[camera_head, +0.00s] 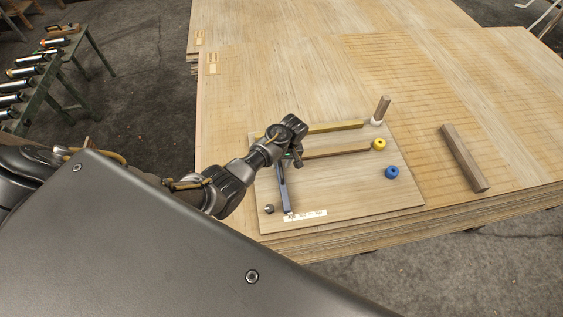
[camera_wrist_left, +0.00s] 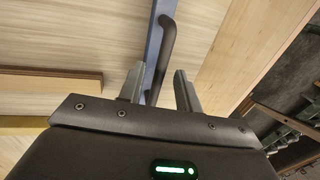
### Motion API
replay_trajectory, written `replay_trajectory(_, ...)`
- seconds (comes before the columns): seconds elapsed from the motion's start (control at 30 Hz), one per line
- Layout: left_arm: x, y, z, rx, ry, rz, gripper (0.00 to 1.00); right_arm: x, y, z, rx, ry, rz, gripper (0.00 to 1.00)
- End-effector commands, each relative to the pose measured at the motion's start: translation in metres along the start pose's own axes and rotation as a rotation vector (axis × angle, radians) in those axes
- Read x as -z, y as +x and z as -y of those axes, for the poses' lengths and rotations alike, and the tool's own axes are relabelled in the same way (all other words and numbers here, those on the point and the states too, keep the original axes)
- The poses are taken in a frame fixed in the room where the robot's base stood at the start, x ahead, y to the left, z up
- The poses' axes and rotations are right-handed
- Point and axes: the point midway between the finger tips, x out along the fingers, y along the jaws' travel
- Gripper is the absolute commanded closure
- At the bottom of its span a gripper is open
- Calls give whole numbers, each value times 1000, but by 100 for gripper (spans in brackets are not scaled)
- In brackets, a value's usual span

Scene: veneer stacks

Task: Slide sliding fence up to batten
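The sliding fence looks to be the blue-grey bar (camera_head: 283,190) on the thin wooden board (camera_head: 350,190); it also shows in the left wrist view (camera_wrist_left: 156,40), with a dark curved handle (camera_wrist_left: 166,45). A brown strip (camera_head: 335,153) lies on the board to the right of the fence, possibly the batten; it shows at left in the wrist view (camera_wrist_left: 50,84). My left gripper (camera_head: 296,156) is over the upper end of the fence. Its fingers (camera_wrist_left: 160,75) are apart, with the handle between them; contact is unclear. My right gripper is out of view.
A yellow strip (camera_head: 335,127) lies behind the brown one. A yellow ring (camera_head: 379,144), a blue ring (camera_head: 392,172) and an upright wooden peg (camera_head: 382,108) stand at right. A loose wooden block (camera_head: 465,158) lies on the veneer stack (camera_head: 400,65). A green rack (camera_head: 85,60) stands at left.

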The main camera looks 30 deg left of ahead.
Motion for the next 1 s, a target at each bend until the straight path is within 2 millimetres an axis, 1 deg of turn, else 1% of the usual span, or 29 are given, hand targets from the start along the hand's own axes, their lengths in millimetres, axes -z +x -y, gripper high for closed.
replay_trajectory(0.17,0,0,0,0,0,0,66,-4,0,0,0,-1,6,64)
replay_trajectory(0.4,0,0,0,0,0,0,97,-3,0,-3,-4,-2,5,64)
replay_trajectory(0.43,0,0,0,0,0,0,100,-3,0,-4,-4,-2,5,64)
replay_trajectory(0.67,0,0,0,0,0,0,100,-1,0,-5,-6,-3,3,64)
replay_trajectory(0.73,0,0,-3,0,0,0,100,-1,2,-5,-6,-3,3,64)
replay_trajectory(0.77,0,0,-6,-1,1,0,100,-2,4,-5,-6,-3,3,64)
replay_trajectory(0.83,1,-1,-19,-3,1,0,100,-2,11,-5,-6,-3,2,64)
replay_trajectory(0.9,1,-3,-36,-4,1,0,100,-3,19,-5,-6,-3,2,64)
replay_trajectory(1.0,5,-9,-46,-2,-20,3,100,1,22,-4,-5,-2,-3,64)
